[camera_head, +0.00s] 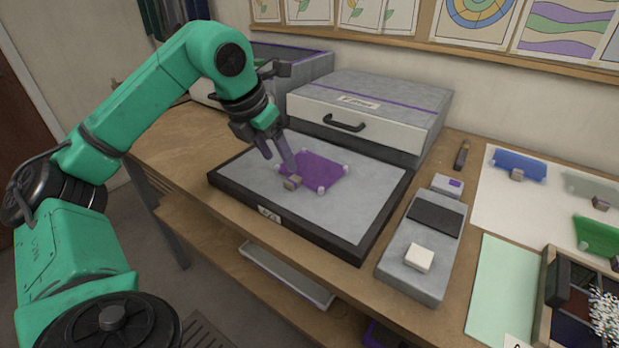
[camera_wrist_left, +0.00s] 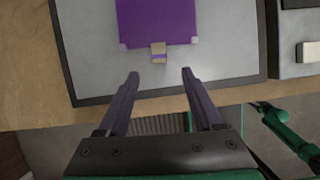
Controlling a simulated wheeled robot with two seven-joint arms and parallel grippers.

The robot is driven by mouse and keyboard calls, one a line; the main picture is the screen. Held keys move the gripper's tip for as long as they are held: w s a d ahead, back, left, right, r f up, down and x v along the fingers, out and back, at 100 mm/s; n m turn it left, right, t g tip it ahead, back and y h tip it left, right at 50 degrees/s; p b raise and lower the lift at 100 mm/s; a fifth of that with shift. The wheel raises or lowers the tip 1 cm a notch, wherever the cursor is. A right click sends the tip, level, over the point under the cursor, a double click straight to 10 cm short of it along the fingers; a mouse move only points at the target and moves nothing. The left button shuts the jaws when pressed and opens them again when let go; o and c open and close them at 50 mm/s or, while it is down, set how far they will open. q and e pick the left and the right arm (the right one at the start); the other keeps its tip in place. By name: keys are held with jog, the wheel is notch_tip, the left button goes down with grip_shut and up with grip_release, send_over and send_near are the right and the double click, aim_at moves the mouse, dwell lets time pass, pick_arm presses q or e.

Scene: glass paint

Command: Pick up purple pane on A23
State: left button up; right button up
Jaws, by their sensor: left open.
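The purple pane (camera_head: 318,170) lies flat on the grey surface of a black-rimmed tray (camera_head: 228,186) with small pale pieces at its corners. A small tan-brown block (camera_head: 292,183) sits at the pane's near edge; it also shows in the left wrist view (camera_wrist_left: 158,50). The label (camera_head: 269,215) on the tray's front is too small to read surely. My left gripper (camera_head: 278,157) is open and empty over the left part of the tray, close to the pane. In the left wrist view the block lies beyond and between the two fingertips (camera_wrist_left: 160,76). A green arm (camera_wrist_left: 285,130), seemingly my right, shows there; its jaws are unclear.
A grey case with a white drawer (camera_head: 320,114) stands behind the tray. A grey device with a white pad (camera_head: 419,259) stands to its right. Blue (camera_head: 520,163) and green (camera_head: 597,237) panes and a dark compartment box (camera_head: 541,322) are farther right.

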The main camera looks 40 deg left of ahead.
aim_at(292, 180)
pick_arm(q)
jog(key=x, duration=0.8)
jog(key=shift+w+f, duration=0.15)
jog(key=shift+w, duration=0.15)
grip_shut()
